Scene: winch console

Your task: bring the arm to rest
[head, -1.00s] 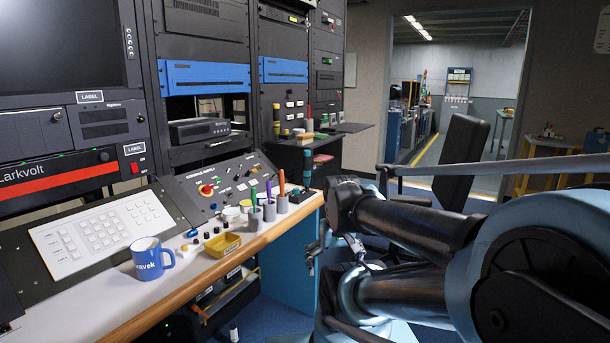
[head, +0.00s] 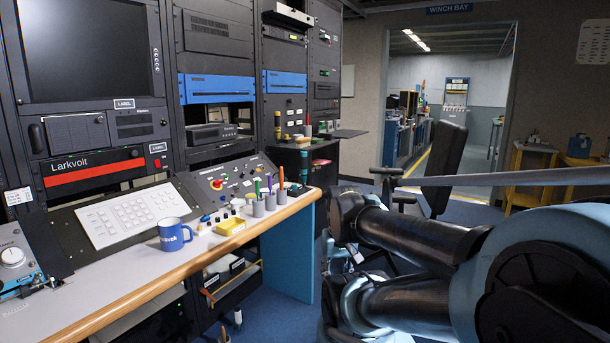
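My arm (head: 420,235) fills the right side of the head view, folded, with its dark links and pale blue joints close to the camera. What looks like my gripper (head: 328,258) shows small and dark at the left end of the arm, right of the console's end panel. It is partly hidden by the arm, and its fingers are too small to read. I see nothing clearly held in it.
The console desk (head: 130,275) runs along the left, with a blue mug (head: 174,235), a yellow tray (head: 231,227) and pen cups (head: 270,202) on it. A dark chair (head: 443,165) stands behind my arm, before the open doorway. Blue floor shows beside the desk.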

